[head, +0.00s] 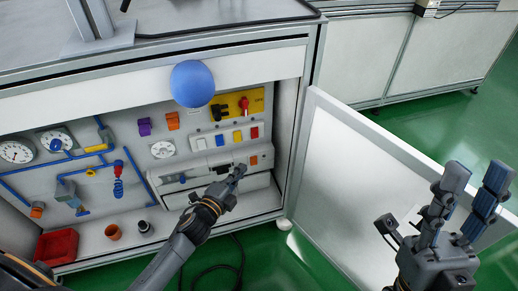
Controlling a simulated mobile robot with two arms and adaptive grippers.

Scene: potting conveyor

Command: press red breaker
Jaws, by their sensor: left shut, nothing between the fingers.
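A white breaker strip (227,138) is on the back panel of the open cabinet. My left gripper (241,169) is shut and empty, below the strip and in front of the grey box with an orange button (253,160). In the picture it is apart from the red breaker; its exact depth is hard to tell. My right gripper (478,180) is open and empty at the right, in front of the cabinet door.
A blue ball (192,83) shows in front of the cabinet's upper edge. The open white door (360,170) is at the right. Gauges, blue pipes and a red bin (57,246) are at the left.

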